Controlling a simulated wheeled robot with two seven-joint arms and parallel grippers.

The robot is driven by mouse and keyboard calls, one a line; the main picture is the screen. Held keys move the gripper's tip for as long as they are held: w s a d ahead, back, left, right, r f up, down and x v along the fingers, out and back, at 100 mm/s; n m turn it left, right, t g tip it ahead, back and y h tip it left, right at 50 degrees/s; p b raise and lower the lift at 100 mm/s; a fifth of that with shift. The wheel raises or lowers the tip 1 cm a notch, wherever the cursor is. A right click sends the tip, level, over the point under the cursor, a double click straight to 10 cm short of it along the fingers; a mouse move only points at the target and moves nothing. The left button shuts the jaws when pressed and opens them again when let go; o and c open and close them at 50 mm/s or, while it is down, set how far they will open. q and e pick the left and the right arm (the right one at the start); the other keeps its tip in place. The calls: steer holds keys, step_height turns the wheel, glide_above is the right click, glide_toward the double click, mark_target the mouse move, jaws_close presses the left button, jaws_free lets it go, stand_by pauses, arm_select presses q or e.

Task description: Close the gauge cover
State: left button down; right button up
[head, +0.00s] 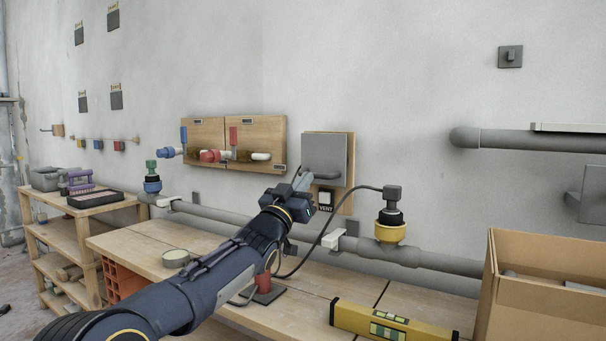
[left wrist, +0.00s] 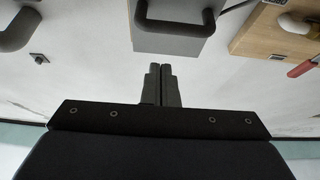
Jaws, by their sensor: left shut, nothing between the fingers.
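The gauge cover (head: 324,151) is a grey square panel on a wooden backboard (head: 349,200) on the wall, above a small "VENT" label. A dark bar handle runs along its lower part. I cannot tell from these frames whether it sits fully flush, and no gauge face shows. My left gripper (head: 304,181) is shut and empty, just below and in front of the cover's lower left edge. In the left wrist view the shut fingers (left wrist: 162,72) point at the cover (left wrist: 170,44) and its dark handle (left wrist: 175,27); contact is unclear. My right gripper is out of view.
A wooden valve board (head: 236,125) with blue and red handles is left of the cover. A grey pipe (head: 440,262) with a yellow fitting (head: 390,232) runs below, with a black cable looping nearby. A yellow level (head: 385,322) and cardboard box (head: 545,255) are at right.

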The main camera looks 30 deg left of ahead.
arm_select(q)
step_height(320, 180, down, 9)
steer(key=w, duration=0.2)
steer(key=s+d+f+g+h, duration=0.2)
steer(key=s+d+f+g, duration=0.6)
steer(key=s, duration=0.5)
steer(key=s+d+f+n+g+h, duration=0.1)
steer(key=s+d+f+g, duration=0.4)
steer(key=s+f, duration=0.65)
steer(key=s+d+f+g+h, duration=0.2)
steer(key=s+d+f+g, duration=0.3)
steer(key=s+d+f, duration=0.6)
step_height(320, 180, up, 37)
steer(key=s+a+p, duration=0.2)
steer(key=p, duration=3.3)
steer(key=shift+s+a+r+p, duration=0.2)
steer(key=shift+s+a+p, duration=0.1)
steer(key=shift+s, duration=0.05)
